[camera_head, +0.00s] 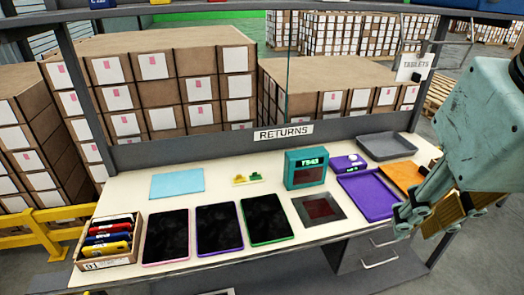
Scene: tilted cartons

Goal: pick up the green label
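A small pale yellow holder (247,181) lies on the counter behind the tablets, with small green pieces (255,175) on it. They look like labels, but are too small to tell apart clearly. My gripper (412,222) is at the right, beside the counter's right end and far from the green pieces. Its fingers are partly overlapped by its own links, and whether they are open or shut does not show. A yellow-brown object (452,216) shows by the fingers; I cannot tell whether it is touched.
Three dark tablets, including a green-edged one (266,219), lie in front. A box of colored items (106,263) stands left, a blue mat (177,183) behind. A teal display unit (305,169), purple tray (369,197), grey tray (386,146) and orange tray (399,178) fill the right.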

